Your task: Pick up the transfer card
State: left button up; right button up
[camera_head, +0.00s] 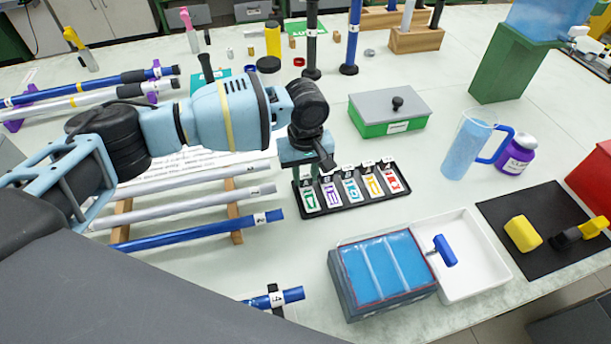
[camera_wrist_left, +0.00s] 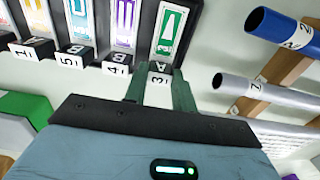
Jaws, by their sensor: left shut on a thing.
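Several coloured cards stand in slots of a black tray (camera_head: 348,206), each with a white tag. The green card (camera_head: 308,200) is at the tray's left end; in the left wrist view the green card (camera_wrist_left: 172,32) is beside a purple card (camera_wrist_left: 124,22). Its white tag (camera_wrist_left: 160,73) reads 3 and A. My left gripper (camera_head: 303,171) is at the tray's far left edge. In the left wrist view its green fingers (camera_wrist_left: 158,88) are on either side of that tag and shut on the green card, still in its slot. My right gripper is not in view.
Blue and grey rods (camera_head: 200,230) lie on a wooden rack left of the tray. A green box with a grey lid (camera_head: 390,108) stands behind it. A blue-topped box (camera_head: 385,265) and white tray (camera_head: 480,260) are in front right. A jug (camera_head: 468,148) stands right.

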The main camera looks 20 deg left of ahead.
aim_at(306, 176)
pick_arm(q)
notch_tip(306, 176, up, 3)
jog(key=shift+r, duration=0.2)
jog(key=s+d+r+p, duration=0.1)
jog(key=s+d+p, duration=0.2)
jog(key=s, duration=1.2)
jog(key=shift+s+r, duration=0.15)
jog(key=shift+s, duration=0.2)
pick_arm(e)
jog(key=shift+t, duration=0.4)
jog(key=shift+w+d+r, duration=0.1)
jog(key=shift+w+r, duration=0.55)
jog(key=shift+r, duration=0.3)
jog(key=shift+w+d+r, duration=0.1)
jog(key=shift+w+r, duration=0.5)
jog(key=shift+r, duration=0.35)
